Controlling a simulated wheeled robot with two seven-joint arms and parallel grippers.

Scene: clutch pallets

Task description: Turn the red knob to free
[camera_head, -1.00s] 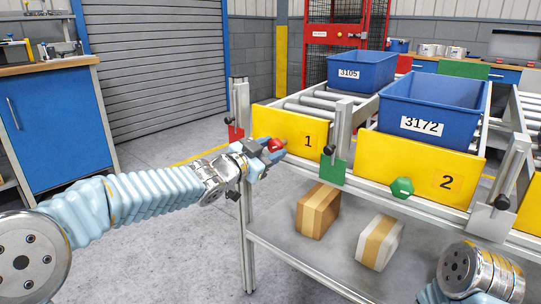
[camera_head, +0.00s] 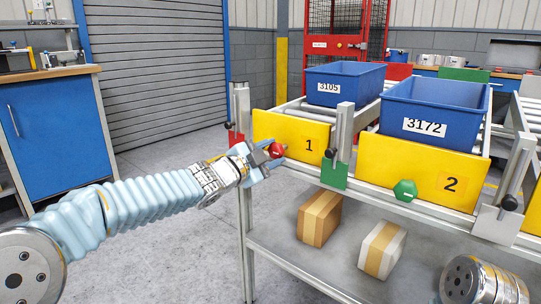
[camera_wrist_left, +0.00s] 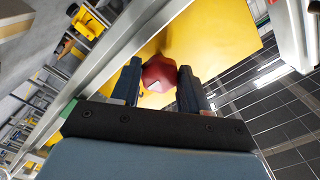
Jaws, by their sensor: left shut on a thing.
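The red knob (camera_head: 276,150) sits at the lower left of the yellow plate marked 1 (camera_head: 289,127), on the front of the roller rack. My left gripper (camera_head: 269,160) reaches it from the left and is shut on it. In the left wrist view the red knob (camera_wrist_left: 160,75) lies between the two dark fingers (camera_wrist_left: 159,88), which press on its opposite sides. The fingers hide part of the knob's sides. My right gripper is out of view; only part of my right arm shows at the lower right.
Blue bin 3105 (camera_head: 345,84) stands on rollers behind plate 1. Blue bin 3172 (camera_head: 430,108) stands behind yellow plate 2 (camera_head: 410,165), which has a green knob (camera_head: 404,190). Cartons (camera_head: 319,217) lie on the lower shelf. Floor left of the rack is clear.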

